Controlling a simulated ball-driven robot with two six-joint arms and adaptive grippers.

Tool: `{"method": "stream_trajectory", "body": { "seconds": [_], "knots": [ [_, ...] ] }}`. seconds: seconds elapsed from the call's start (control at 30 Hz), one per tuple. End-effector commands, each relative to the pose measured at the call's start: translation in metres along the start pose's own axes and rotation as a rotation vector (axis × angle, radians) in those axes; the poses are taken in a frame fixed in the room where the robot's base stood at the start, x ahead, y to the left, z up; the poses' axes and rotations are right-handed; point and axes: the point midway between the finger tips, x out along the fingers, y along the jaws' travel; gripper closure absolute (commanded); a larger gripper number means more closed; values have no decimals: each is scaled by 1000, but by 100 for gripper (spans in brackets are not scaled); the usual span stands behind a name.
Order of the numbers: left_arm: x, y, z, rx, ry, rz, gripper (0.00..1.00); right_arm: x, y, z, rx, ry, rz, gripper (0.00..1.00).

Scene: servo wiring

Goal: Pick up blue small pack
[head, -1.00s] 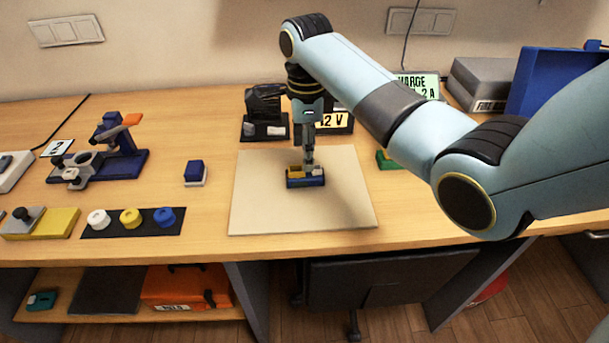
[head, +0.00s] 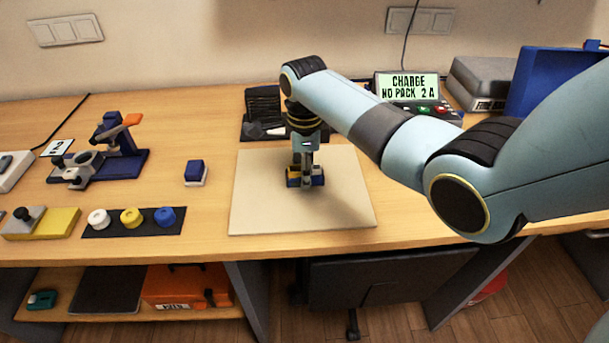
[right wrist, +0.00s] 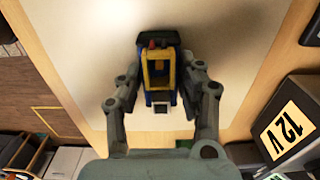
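A small blue block with a whitish base (head: 195,173) stands on the table left of the beige mat (head: 260,215). A blue and yellow device (head: 293,178) sits on the mat under my right gripper (head: 306,180). In the right wrist view the device (right wrist: 160,72) has a yellow frame, dark blue sides and a dark end, with small red and grey bits on it. My right gripper (right wrist: 160,70) is open, with one finger on each side of the device; whether they touch it I cannot tell. My left gripper is not in view.
A blue stand with an orange lever (head: 115,150) and several round caps on a black strip (head: 132,221) are at left. A charger (head: 415,90) reads "CHARGE NO PACK 2 A". A 12 V box shows in the right wrist view (right wrist: 287,125). The mat's front is clear.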

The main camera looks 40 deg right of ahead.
Motion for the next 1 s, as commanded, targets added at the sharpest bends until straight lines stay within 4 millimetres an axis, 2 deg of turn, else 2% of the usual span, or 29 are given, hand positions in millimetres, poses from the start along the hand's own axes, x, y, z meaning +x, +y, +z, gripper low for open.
{"method": "stream_trajectory", "body": {
  "seconds": [0.03, 0.23, 0.57, 0.67, 0.83, 1.0],
  "knots": [
    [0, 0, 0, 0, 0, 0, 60, 0, 0, 0, 0, 0, 0, 72],
    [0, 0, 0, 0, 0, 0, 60, 0, 0, 0, 0, 0, 0, 98],
    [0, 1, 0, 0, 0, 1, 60, -4, 0, 0, 0, 0, -1, 99],
    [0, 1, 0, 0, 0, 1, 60, -12, -1, 0, 0, -1, -3, 99],
    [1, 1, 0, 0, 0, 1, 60, -40, -2, 1, -1, -2, -5, 99],
    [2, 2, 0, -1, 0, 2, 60, -62, 0, -40, 1, 5, -4, 99]
  ]
}}
